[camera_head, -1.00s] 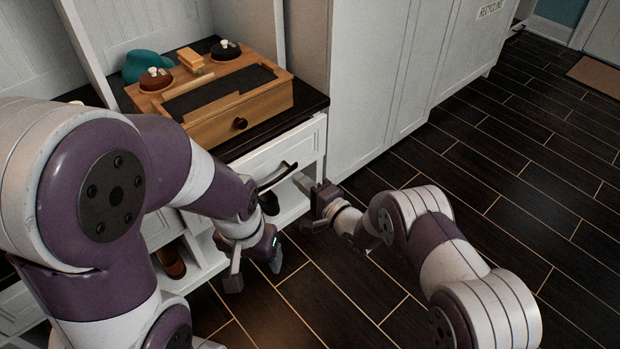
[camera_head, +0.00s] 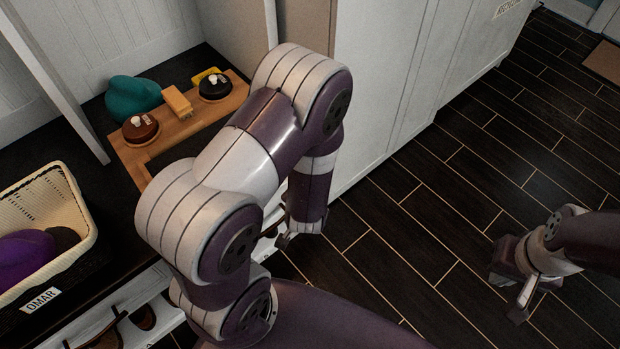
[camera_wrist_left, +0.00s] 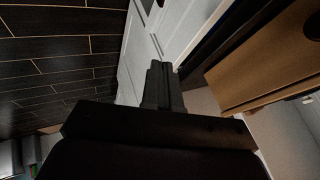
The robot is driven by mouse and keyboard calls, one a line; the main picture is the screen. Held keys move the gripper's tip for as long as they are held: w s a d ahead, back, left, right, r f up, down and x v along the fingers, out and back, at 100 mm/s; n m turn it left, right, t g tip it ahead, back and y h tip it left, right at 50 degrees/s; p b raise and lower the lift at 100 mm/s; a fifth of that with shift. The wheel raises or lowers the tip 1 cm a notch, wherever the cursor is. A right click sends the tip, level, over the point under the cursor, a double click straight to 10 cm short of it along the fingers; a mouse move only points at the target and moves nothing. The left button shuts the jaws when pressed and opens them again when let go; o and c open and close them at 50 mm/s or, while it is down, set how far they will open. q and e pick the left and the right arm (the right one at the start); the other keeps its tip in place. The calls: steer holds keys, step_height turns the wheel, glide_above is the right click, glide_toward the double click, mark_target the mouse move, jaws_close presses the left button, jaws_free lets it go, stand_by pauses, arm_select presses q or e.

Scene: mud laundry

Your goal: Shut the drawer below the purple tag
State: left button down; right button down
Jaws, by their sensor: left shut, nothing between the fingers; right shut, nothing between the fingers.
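No purple tag shows in any view. In the left wrist view, white drawer or cabinet fronts (camera_wrist_left: 185,22) lie just past the fingertips, beneath a dark bench edge (camera_wrist_left: 222,38). How far any drawer is open cannot be told. My left gripper (camera_wrist_left: 160,68) is shut and empty, pointing at these fronts; contact is unclear. In the head view, its tip (camera_head: 284,240) shows low beside the bench front, and my left arm hides most of that front. My right gripper (camera_head: 518,308) is shut and empty over the dark floor at the right.
A cream basket (camera_head: 72,225) labelled OMAR holds something purple. Tall white cabinets (camera_head: 385,90) stand behind; floor (camera_head: 450,200) is open at right.

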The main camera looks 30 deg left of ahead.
arm_select(q)
steer(key=w+a+f+b, duration=0.4)
steer(key=w+a+f, duration=0.1)
steer(key=a+f, duration=0.1)
steer(key=shift+w+f+b, duration=0.2)
steer(key=shift+w+b, duration=0.1)
steer(key=shift+w, duration=0.05)
steer(key=shift+a, duration=0.15)
